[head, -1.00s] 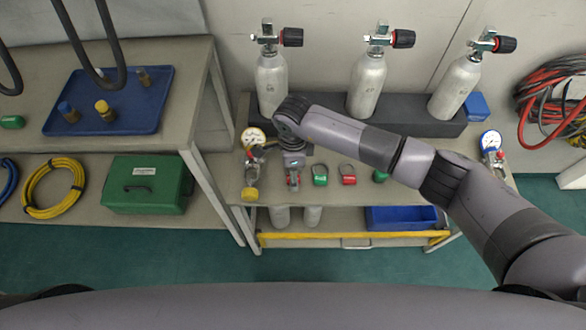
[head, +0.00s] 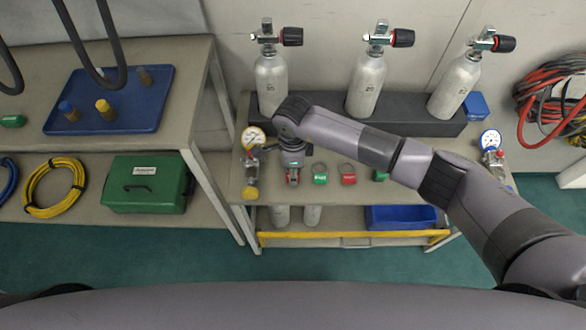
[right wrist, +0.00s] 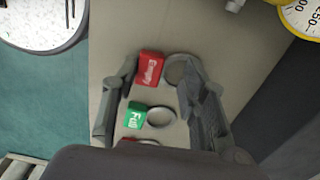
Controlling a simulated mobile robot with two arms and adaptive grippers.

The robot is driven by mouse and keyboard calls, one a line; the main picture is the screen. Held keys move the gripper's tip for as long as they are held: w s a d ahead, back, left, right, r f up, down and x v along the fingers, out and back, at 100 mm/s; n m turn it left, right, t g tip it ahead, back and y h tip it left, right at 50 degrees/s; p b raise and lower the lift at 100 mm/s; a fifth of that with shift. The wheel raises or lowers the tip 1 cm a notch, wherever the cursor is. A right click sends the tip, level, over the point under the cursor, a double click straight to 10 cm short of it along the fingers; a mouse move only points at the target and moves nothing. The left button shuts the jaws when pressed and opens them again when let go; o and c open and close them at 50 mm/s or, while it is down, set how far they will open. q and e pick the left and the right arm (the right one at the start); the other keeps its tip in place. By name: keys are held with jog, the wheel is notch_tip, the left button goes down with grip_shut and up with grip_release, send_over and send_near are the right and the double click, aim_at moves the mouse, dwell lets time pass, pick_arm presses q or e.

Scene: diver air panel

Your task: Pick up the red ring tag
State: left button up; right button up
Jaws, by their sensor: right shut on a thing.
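The red ring tag (right wrist: 147,68), a red block marked "Empty" with a grey ring (right wrist: 180,70) beside it, lies between the two fingers of my right gripper (right wrist: 160,90) in the right wrist view. The gripper is shut on it. Whether the tag is clear of the bench top, I cannot tell. My left gripper is out of view.
A green tag (head: 319,179), another red tag (head: 348,179) and a further green tag (head: 380,176) lie to the right on the bench (head: 410,190). A gauge with a yellow-ended fitting (head: 251,192) stands close on the left. Grey cylinders (head: 368,85) stand behind.

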jog(key=shift+s+d+f, duration=0.1)
jog(key=shift+d+f, duration=0.05)
jog(key=shift+f, duration=0.05)
grip_shut()
notch_tip(320, 180, up, 20)
jog(key=b, duration=0.1)
dwell(0.5)
jog(key=shift+r, duration=0.1)
